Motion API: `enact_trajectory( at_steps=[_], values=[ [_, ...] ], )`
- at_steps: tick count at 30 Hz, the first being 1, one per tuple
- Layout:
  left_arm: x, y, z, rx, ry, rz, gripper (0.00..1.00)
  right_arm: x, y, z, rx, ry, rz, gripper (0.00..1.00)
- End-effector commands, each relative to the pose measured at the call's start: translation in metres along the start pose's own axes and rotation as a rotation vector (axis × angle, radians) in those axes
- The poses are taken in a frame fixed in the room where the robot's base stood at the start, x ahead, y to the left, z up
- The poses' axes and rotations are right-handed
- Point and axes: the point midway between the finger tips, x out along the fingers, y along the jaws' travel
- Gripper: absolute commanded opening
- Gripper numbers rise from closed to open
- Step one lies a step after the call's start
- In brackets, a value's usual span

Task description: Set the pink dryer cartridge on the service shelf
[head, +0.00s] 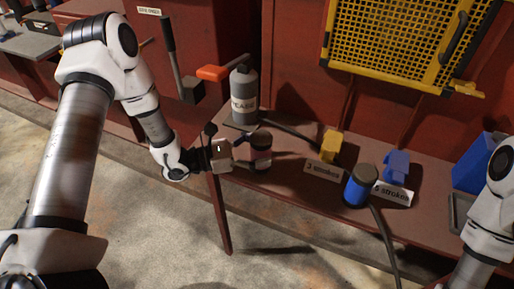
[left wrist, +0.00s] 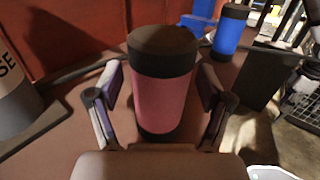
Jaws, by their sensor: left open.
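The pink dryer cartridge (head: 261,144), with dark end caps, stands upright on the brown service shelf (head: 283,184) in the head view. It shows large in the middle of the left wrist view (left wrist: 162,100). My left gripper (head: 244,153) is open at the cartridge, with one finger on each side of it in the left wrist view (left wrist: 159,85). I cannot tell whether a finger touches it. My right gripper is out of view; only part of my right arm shows at the right edge.
A grey grease bottle (head: 244,92) stands behind the cartridge. To the right are a yellow block (head: 330,145), a blue cartridge (head: 359,186) with a dark hose beside it, a blue block (head: 397,166) and a blue bin (head: 476,163). A red-handled lever (head: 212,73) projects behind my left arm.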

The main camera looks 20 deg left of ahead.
Motion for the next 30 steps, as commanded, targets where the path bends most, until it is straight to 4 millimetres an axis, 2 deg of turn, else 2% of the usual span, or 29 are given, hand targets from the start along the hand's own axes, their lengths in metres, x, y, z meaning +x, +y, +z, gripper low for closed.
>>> enact_trajectory(
  at_steps=[3,5,18,24,26,27,29,30],
  values=[
    [-0.002,0.001,0.005,0.000,-0.001,0.002,0.79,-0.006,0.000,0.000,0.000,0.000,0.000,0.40],
    [-0.009,0.001,0.003,-0.002,-0.001,0.004,0.79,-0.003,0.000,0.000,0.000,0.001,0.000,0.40],
    [-0.100,0.002,0.006,-0.001,-0.005,0.007,0.79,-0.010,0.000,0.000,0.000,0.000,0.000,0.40],
    [-0.118,-0.001,0.003,0.000,0.004,-0.004,0.79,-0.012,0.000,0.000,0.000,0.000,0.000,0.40],
    [-0.117,-0.010,-0.004,0.003,0.038,-0.040,0.79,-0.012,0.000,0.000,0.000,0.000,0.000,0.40],
    [-0.114,-0.023,-0.014,0.007,0.084,-0.090,0.79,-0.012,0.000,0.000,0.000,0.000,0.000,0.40],
    [-0.110,-0.053,-0.037,0.024,0.197,-0.210,0.79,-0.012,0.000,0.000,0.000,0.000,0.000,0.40],
    [-0.112,-0.080,-0.058,0.046,0.299,-0.322,0.79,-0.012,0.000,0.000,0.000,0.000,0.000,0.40]
  ],
)
